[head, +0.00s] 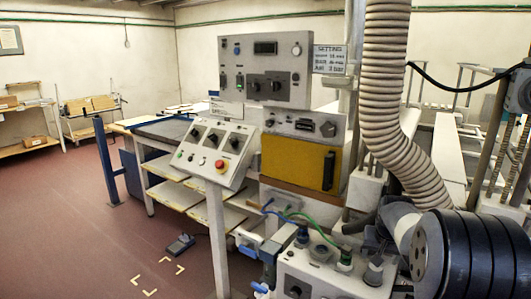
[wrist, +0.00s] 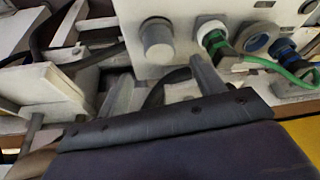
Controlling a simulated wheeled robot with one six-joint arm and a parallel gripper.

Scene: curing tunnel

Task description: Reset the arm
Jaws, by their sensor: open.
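My gripper (wrist: 163,72) shows in the wrist view as two grey fingers standing apart beyond a dark body. The fingers are open, with nothing held between them. They point toward a pale connector box (wrist: 185,32) with a grey round cap (wrist: 157,40), a green-ringed plug (wrist: 212,35) and a blue plug (wrist: 284,48). I cannot tell whether the fingertips touch the box. In the head view the connector box (head: 325,283) is at the lower middle. I cannot make out my gripper there.
A sloped control panel (head: 214,150) with a red button stands left of a yellow-fronted unit (head: 295,160). A ribbed hose (head: 386,100) hangs at the right. Green and blue cables run at the connector box. The red floor (head: 70,210) at the left is mostly clear, with a foot pedal (head: 180,244).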

